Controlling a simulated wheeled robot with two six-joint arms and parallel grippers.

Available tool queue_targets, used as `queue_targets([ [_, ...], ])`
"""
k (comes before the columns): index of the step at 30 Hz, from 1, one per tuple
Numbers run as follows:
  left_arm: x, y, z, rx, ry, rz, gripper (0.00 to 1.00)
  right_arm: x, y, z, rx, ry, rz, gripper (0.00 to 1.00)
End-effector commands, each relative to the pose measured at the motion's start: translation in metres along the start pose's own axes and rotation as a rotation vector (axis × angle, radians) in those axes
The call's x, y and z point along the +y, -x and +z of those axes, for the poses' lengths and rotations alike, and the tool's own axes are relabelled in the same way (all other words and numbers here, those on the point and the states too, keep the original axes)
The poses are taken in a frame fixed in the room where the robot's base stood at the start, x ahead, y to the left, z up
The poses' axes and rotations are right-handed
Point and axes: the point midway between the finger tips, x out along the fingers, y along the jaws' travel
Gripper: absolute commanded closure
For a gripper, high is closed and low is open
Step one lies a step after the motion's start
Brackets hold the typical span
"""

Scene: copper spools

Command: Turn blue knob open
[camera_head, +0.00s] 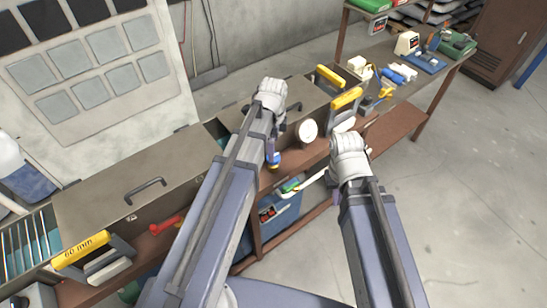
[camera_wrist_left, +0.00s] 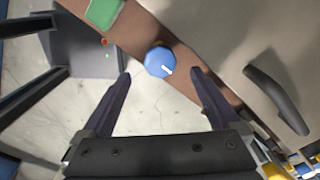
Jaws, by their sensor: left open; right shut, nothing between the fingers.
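In the head view a small blue part, likely the knob (camera_head: 275,160), shows beside my left arm's end, and the left fingers are mostly hidden. My right gripper (camera_head: 336,190) is shut and empty, to the right of the bench front.
A green block (camera_wrist_left: 103,14) is near the knob. A metal lid with a dark handle (camera_wrist_left: 277,98) lies to its right. A red-handled tool (camera_head: 166,225) is on the bench. A blue bin (camera_head: 280,218) is below. The floor at right is clear.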

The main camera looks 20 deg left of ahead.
Motion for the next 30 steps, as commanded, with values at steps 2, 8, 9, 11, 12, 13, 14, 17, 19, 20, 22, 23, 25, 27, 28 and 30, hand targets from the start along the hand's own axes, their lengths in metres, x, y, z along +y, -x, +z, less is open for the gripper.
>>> queue_targets([
  [2,0.0,-0.017,0.0,0.0,0.0,0.0,0.04,-0.002,-0.017,-0.001,0.0,0.0,0.0,1.0],
  [8,0.0,-0.043,0.0,0.0,0.0,0.0,0.04,-0.004,-0.042,-0.003,0.0,-0.001,0.0,1.0],
  [9,0.0,-0.046,0.0,0.0,0.0,0.0,0.04,-0.004,-0.046,-0.003,0.0,-0.001,0.0,1.0],
  [11,0.0,-0.051,0.0,0.0,0.0,0.0,0.04,-0.005,-0.05,-0.003,0.0,-0.002,0.0,1.0],
  [12,0.0,-0.052,0.0,0.0,0.0,0.0,0.04,-0.005,-0.052,-0.003,0.0,-0.002,0.0,1.0],
  [13,0.0,-0.053,0.0,0.0,0.0,0.0,0.04,-0.005,-0.053,-0.003,0.0,-0.002,0.0,1.0],
  [14,0.0,-0.054,0.0,0.0,0.0,0.0,0.04,-0.005,-0.053,-0.003,0.0,-0.002,0.0,1.0],
  [17,0.0,-0.054,0.0,0.0,0.0,0.0,0.04,-0.005,-0.053,-0.003,0.0,-0.002,0.0,1.0],
  [19,0.0,-0.053,0.0,0.0,0.0,0.0,0.04,-0.005,-0.053,-0.003,0.0,-0.002,0.0,1.0],
  [20,0.0,-0.053,0.0,0.0,0.0,0.0,0.04,-0.005,-0.052,-0.003,0.0,-0.002,0.0,1.0],
  [22,0.0,-0.053,0.0,0.0,0.0,0.0,0.04,-0.005,-0.052,-0.003,0.0,-0.002,0.0,1.0],
  [23,0.0,-0.053,0.0,0.0,0.0,0.0,0.06,-0.005,-0.052,-0.003,0.0,-0.002,0.0,1.0],
  [25,0.0,-0.053,0.0,0.0,0.0,0.0,0.14,-0.005,-0.052,-0.003,0.0,-0.002,0.0,1.0],
  [27,0.0,-0.053,0.0,0.0,0.0,0.0,0.22,-0.005,-0.052,-0.003,0.0,-0.002,0.0,1.0],
  [28,0.0,-0.053,0.0,0.0,0.0,0.0,0.25,-0.005,-0.052,-0.003,0.0,-0.002,0.0,1.0],
  [30,0.0,-0.053,0.0,0.0,0.0,0.0,0.33,-0.005,-0.052,-0.003,0.0,-0.002,0.0,1.0],
])
